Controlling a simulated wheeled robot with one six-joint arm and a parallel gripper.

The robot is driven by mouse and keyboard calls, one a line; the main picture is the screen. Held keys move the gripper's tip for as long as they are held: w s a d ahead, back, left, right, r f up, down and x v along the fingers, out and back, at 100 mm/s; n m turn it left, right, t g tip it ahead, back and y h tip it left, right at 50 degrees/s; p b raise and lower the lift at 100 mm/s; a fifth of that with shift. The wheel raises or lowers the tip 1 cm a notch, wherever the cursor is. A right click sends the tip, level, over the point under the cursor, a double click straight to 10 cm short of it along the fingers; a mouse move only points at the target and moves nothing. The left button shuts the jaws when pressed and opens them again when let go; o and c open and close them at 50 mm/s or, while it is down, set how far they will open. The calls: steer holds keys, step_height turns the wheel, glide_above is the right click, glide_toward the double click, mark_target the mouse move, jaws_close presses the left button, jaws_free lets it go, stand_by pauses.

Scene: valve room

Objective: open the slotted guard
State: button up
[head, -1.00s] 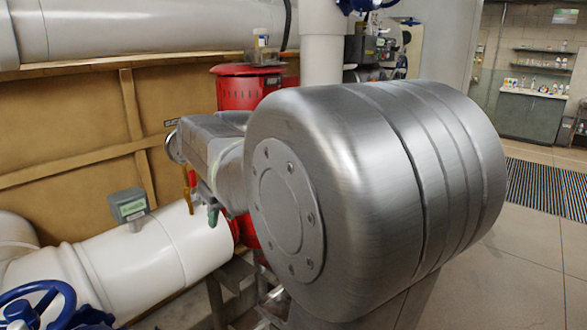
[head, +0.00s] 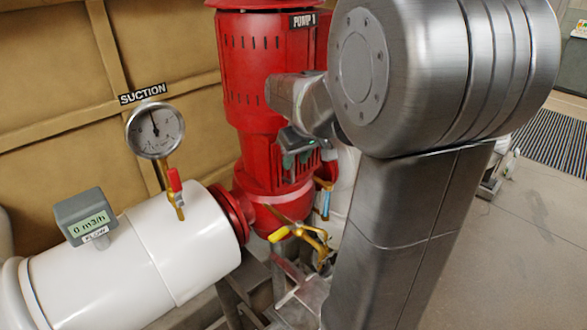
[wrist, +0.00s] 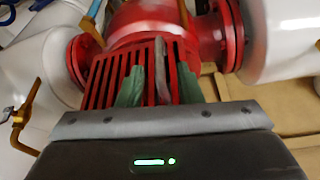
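The slotted guard (wrist: 150,70) is a red slatted cover on the lower part of the red pump (head: 268,75). In the head view only a little of the guard (head: 303,172) shows behind my gripper (head: 296,160). In the wrist view my gripper (wrist: 160,82) points at the slats, its two green fingers spread apart. A narrow grey upright piece, perhaps a handle, stands between the fingers with space on both sides. Whether the fingertips touch the guard cannot be told. The guard looks shut against the pump.
A white pipe (head: 150,255) with a suction gauge (head: 155,130), red-handled valve (head: 175,188) and flow meter (head: 88,217) lies left. A yellow-handled valve (head: 295,235) sits below the gripper. A tan panelled wall (head: 50,80) stands behind. Floor at right is open.

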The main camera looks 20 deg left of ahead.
mark_target(293, 166)
steer(key=shift+x, duration=2.75)
jaws_close()
